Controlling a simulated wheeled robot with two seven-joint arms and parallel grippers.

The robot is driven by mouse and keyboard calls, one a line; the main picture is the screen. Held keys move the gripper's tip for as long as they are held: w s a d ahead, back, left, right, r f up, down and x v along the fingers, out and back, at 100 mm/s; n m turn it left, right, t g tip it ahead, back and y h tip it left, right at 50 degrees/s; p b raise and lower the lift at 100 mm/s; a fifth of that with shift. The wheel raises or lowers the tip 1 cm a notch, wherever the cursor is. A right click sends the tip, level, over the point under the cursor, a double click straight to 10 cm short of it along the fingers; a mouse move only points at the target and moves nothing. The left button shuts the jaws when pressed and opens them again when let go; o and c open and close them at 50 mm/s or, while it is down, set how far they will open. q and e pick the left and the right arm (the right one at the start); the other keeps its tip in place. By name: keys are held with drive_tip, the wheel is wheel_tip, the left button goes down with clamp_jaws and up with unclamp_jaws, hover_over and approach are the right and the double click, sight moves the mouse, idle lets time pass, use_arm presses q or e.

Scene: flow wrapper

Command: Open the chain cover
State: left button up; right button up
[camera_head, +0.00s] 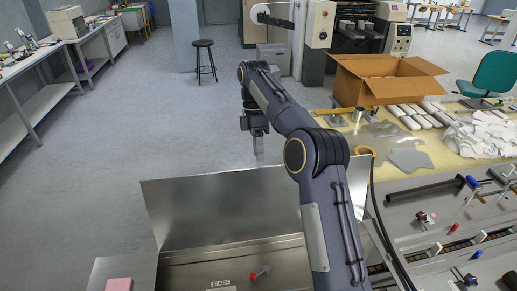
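A large plain sheet-metal panel (215,210) stands raised and tilted back at the bottom middle; it looks like the chain cover. Below it is a recessed metal bed with a "SLACK" label (221,284) and a red-tipped knob (260,273). My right arm crosses in front of the panel's right part and hides it there. My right gripper (259,156) points down at the panel's top edge, over or behind it; whether it touches cannot be told. Its fingers show as one narrow shape, so their opening is unclear. My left gripper is out of view.
A yellow table (440,155) at right carries an open cardboard box (385,80), several white packs and film scraps. Machine rails and knobs (430,215) lie at lower right. A pink block (119,284) sits at lower left.

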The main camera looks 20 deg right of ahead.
drive_tip(key=shift+d+m, duration=0.1)
drive_tip(key=shift+m, duration=0.2)
drive_tip(key=c, duration=0.4)
drive_tip(key=shift+d+r+m+t, duration=0.15)
drive_tip(key=shift+r+m+t, duration=0.15)
drive_tip(key=shift+m, duration=0.3)
drive_tip(key=shift+c, duration=1.3)
drive_tip(key=shift+d+r+m, duration=0.2)
drive_tip(key=shift+r+m, duration=0.05)
drive_tip(key=shift+m, duration=0.75)
clamp_jaws()
wheel_tip(320, 180, up, 6)
drive_tip(key=d+m+t+h, duration=0.1)
drive_tip(key=m+t, duration=0.3)
drive_tip(key=m, duration=1)
wheel_tip(320, 180, down, 10)
drive_tip(key=w+f, duration=0.1)
drive_tip(key=s, duration=0.1)
drive_tip(key=s+r, duration=0.1)
drive_tip(key=s, duration=0.1)
drive_tip(key=shift+s+a+r, duration=0.15)
drive_tip(key=shift+s+r, duration=0.05)
drive_tip(key=shift+r, duration=0.2)
